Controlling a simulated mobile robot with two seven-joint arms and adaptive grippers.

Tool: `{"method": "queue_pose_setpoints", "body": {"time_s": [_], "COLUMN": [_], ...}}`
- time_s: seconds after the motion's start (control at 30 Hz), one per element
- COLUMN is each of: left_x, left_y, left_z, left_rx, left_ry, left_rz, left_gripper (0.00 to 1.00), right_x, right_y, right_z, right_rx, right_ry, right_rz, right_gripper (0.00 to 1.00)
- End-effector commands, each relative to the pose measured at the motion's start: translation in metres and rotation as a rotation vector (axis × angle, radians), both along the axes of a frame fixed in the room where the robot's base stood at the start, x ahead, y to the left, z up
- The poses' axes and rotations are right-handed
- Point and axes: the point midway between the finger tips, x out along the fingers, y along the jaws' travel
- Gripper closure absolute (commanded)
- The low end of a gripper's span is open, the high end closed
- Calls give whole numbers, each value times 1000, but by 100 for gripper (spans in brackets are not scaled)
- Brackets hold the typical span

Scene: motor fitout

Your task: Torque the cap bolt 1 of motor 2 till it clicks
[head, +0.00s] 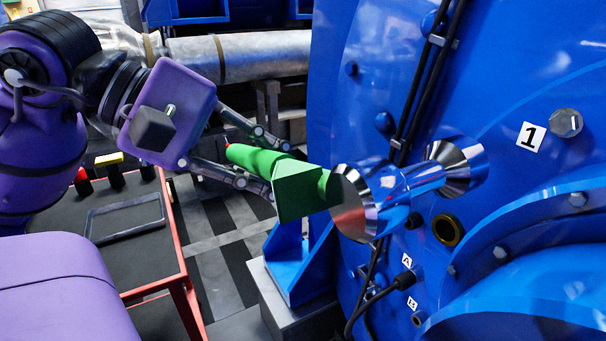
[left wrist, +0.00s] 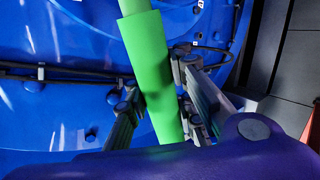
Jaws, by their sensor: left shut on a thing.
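My left gripper (head: 275,168) is shut on the green grip of a power tool (head: 300,192) with a chrome body and a flared chrome front end. In the left wrist view, the fingers of the left gripper (left wrist: 157,80) lie on either side of the green grip (left wrist: 148,60). The tool's front end points right, in front of the blue motor face (head: 500,60). The cap bolt (head: 566,123) is a grey hex head beside a "1" label (head: 529,137), clear to the right of the tool. I cannot tell the tool's distance from the face. My right gripper is out of view.
Black cables (head: 430,80) run down the motor face. A brass-ringed port (head: 448,230) and plugs labelled A and B sit below the tool. A red-edged dark table (head: 135,262) with a tray frame (head: 125,217) stands at left. A blue bracket (head: 300,262) stands below the tool.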

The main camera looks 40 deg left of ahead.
Motion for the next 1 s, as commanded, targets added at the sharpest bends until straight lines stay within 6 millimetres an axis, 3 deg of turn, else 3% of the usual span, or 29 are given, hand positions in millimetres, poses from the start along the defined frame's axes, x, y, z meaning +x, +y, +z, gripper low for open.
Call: {"method": "queue_pose_setpoints", "body": {"time_s": [0.17,0.4,1.0], "left_x": [-20,-48,-118], "left_y": [8,18,43], "left_z": [-1,0,2], "left_rx": [-4,-5,0], "left_ry": [-4,-5,-4], "left_rz": [2,3,-2], "left_gripper": [100,100,100], "right_x": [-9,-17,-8], "right_y": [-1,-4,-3], "right_z": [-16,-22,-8], "right_rx": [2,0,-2], "right_ry": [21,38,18], "right_rz": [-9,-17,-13], "right_gripper": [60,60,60]}}
